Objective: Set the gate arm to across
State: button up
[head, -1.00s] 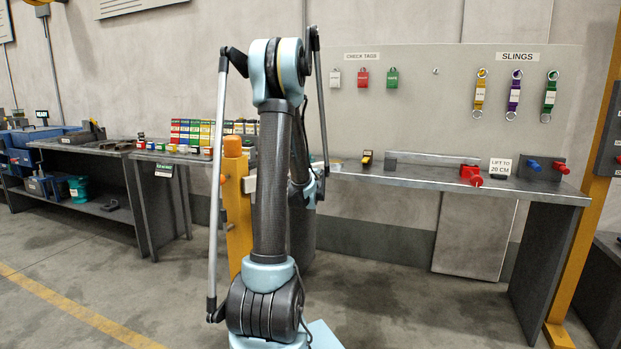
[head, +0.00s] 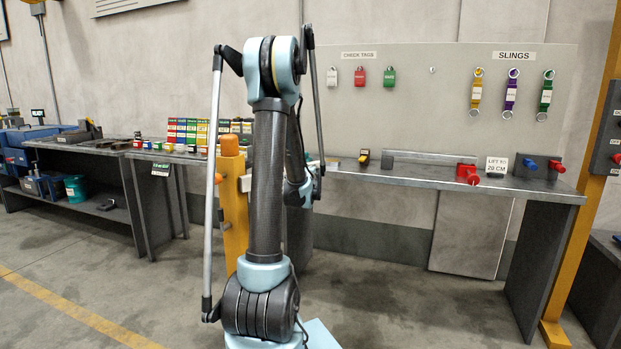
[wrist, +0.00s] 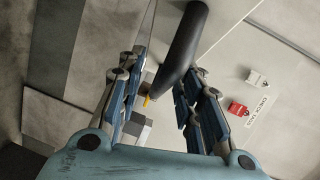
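A yellow post (head: 235,215) with an orange cap (head: 230,146) stands behind my arm in the head view, with a pale bracket on its side. It may be the gate's post; my arm hides much of what is beside it. No gate arm can be made out for certain. My gripper (wrist: 165,72) shows in the wrist view with its two fingers spread apart. A dark rounded bar (wrist: 182,45) lies between and beyond the fingers; I cannot tell whether it is the gate arm or whether they touch it. The head view hides my gripper behind my arm.
A long grey bench (head: 440,180) runs behind the post, holding a red part (head: 467,174) and a lift sign (head: 497,166). Check tags (head: 360,76) and slings (head: 512,95) hang on the panel above. Open floor lies at the front left.

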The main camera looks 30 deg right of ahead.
jog(key=v, duration=1.1)
jog(key=shift+s+a, duration=0.2)
jog(key=shift+a, duration=0.2)
